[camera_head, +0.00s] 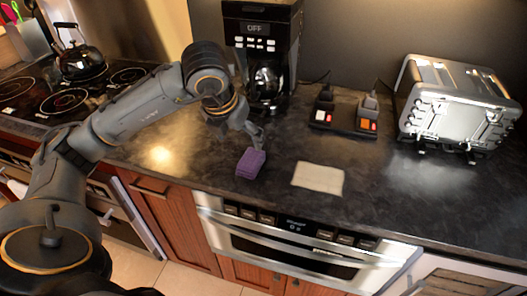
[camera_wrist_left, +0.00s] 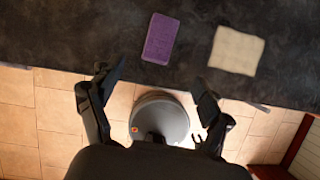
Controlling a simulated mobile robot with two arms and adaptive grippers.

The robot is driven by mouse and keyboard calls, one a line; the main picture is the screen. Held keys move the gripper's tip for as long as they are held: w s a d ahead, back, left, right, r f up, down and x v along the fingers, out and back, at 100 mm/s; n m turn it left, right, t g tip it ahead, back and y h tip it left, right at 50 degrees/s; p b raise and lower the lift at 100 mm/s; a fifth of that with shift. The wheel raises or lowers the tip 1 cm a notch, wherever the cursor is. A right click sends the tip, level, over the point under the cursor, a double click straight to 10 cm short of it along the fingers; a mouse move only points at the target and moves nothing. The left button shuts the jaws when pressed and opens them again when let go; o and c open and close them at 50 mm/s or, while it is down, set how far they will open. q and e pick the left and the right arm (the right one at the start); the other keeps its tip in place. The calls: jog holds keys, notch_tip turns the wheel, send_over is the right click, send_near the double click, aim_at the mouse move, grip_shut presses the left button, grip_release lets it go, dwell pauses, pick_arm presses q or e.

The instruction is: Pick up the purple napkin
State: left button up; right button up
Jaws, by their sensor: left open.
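The purple napkin (camera_head: 250,164) lies on the dark countertop near its front edge, below the coffee maker in the head view. It also shows in the left wrist view (camera_wrist_left: 161,38) as a purple rectangle beyond the fingertips. My left gripper (camera_head: 254,136) is above and just behind the napkin in the head view, and empty. In the left wrist view my left gripper (camera_wrist_left: 155,92) has its fingers spread wide apart, with the napkin beyond the gap and not between them. My right gripper is not in view.
A cream cloth (camera_head: 318,178) lies to the right of the napkin. A coffee maker (camera_head: 262,45) stands behind, with a black switch box (camera_head: 345,118) and a silver toaster (camera_head: 455,105) to the right. A kettle (camera_head: 82,62) sits on the stove. A microwave drawer (camera_head: 300,245) is under the counter.

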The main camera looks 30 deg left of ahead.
pick_arm(q)
send_near(250, 159)
jog(key=f, duration=0.1)
jog(key=p+x, duration=0.1)
jog(key=x, duration=0.1)
jog(key=shift+s+d+f, duration=0.1)
jog(key=shift+d+f, duration=0.05)
jog(key=shift+f, duration=0.15)
jog(key=shift+p+x, duration=0.45)
jog(key=shift+x, duration=0.45)
jog(key=x, duration=0.1)
jog(key=p+x, duration=0.1)
jog(key=x, duration=0.1)
jog(key=shift+w+f, duration=0.1)
jog(key=shift+w, duration=0.3)
jog(key=shift+w+f, duration=0.1)
jog(key=shift+f, duration=0.15)
jog(key=c, duration=1.2)
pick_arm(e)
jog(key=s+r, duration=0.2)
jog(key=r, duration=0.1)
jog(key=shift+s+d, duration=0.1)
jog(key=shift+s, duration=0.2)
